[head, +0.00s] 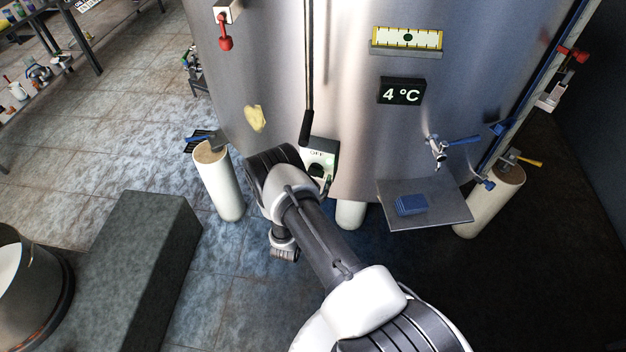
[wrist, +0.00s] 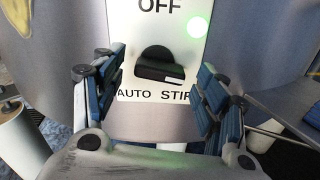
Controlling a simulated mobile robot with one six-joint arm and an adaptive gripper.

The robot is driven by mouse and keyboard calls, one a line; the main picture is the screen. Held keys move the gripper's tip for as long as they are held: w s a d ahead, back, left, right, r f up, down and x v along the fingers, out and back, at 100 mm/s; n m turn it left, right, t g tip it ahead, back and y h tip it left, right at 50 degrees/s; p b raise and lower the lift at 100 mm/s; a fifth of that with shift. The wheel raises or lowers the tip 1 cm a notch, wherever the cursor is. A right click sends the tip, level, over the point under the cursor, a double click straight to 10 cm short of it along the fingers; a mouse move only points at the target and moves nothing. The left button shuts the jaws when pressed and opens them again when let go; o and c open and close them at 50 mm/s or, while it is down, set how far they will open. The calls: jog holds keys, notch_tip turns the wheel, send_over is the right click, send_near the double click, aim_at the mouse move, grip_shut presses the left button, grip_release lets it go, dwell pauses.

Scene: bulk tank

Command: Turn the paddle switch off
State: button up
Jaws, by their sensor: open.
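The paddle switch is a black knob (wrist: 160,68) on a white plate (wrist: 128,42) marked OFF above and AUTO and STIR below. The paddle lies roughly level and its white mark is at its right end, on the STIR side. A green light (wrist: 199,27) glows at the plate's upper right. In the head view the plate (head: 318,157) is on the lower tank front, partly hidden by my arm. My gripper (wrist: 155,75) is open in the wrist view, with a finger either side of the paddle and nothing visibly held. The head view hides its fingertips.
The steel tank (head: 270,65) fills the back. A rod with a black grip (head: 306,128) hangs just above the switch. To the right are a 4 °C display (head: 401,91), a tap (head: 438,152) and a shelf (head: 440,207) with a blue block (head: 410,205). A grey block (head: 140,265) stands left.

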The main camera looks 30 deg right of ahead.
jog(key=c, duration=1)
jog(key=shift+c, duration=0.2)
jog(key=shift+n, duration=0.3)
jog(key=n+b, duration=0.2)
jog(key=n, duration=0.1)
jog(key=shift+n, duration=0.3)
jog(key=n+b, duration=0.2)
jog(key=n, duration=0.3)
jog(key=shift+r+n, duration=0.1)
jog(key=shift+n, duration=0.2)
jog(key=n+b, duration=0.1)
jog(key=n, duration=0.4)
jog(key=shift+a+r, duration=0.1)
jog(key=shift+w+n+b, duration=0.1)
jog(key=shift+n+b, duration=0.45)
jog(key=shift+n, duration=1.95)
